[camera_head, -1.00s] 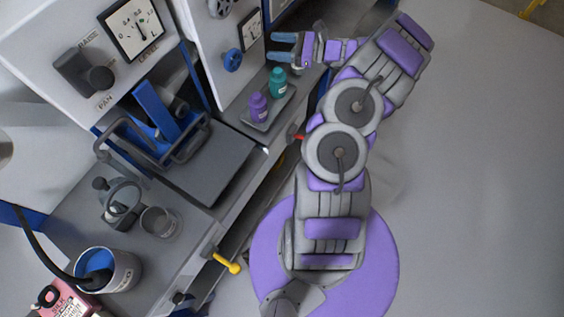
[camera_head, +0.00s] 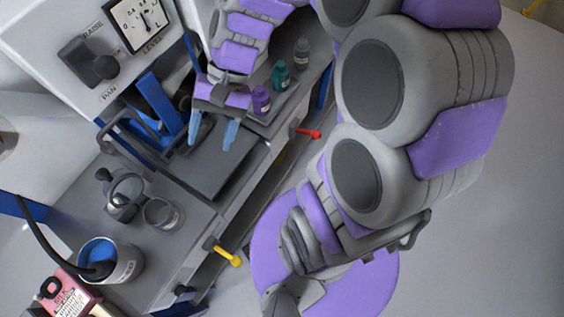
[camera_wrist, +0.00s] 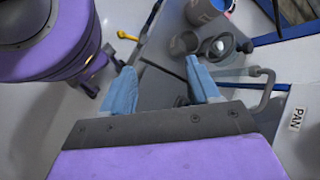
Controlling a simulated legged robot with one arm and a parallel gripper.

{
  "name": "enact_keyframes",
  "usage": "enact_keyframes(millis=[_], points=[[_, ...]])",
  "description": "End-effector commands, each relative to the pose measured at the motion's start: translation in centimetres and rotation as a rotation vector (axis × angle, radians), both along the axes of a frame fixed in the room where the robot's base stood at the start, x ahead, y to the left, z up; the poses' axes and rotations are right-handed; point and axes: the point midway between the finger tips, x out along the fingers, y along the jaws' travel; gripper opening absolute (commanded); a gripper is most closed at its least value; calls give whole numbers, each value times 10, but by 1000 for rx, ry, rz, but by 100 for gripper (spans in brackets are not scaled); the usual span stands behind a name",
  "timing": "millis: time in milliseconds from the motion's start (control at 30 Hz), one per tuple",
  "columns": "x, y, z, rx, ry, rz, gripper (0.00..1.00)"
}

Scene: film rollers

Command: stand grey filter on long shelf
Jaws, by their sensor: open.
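My gripper (camera_head: 213,131) is open and empty in the head view, its pale blue fingers pointing down over the grey slab on the bench. It also shows open in the wrist view (camera_wrist: 160,68). No part is plainly marked as the grey filter. Grey candidates are a cup-like cylinder (camera_head: 160,213) and a round-faced piece (camera_head: 124,192), both left of and below the gripper in the head view and beyond the fingertips in the wrist view. A grey bottle (camera_head: 302,51) stands beside a teal bottle (camera_head: 281,76) and a purple bottle (camera_head: 261,99). I cannot tell which ledge is the long shelf.
A can with blue contents (camera_head: 110,262) and a pink carton (camera_head: 68,296) stand at lower left. A dark looped handle and blue bracket (camera_head: 160,106) rise close left of the fingers. Red (camera_head: 308,132) and yellow (camera_head: 227,256) levers stick out from the front edge.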

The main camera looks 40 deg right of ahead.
Motion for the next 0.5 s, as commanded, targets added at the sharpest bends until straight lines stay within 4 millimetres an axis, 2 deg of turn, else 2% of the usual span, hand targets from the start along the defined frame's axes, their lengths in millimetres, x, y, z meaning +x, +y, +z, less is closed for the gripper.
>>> enact_keyframes(millis=[100, 300, 500], points=[[-39, -5, -2, -127, -65, 131, 61], [-92, -31, -7, -332, -162, 322, 61], [-123, -61, -10, -480, -234, 446, 61]])
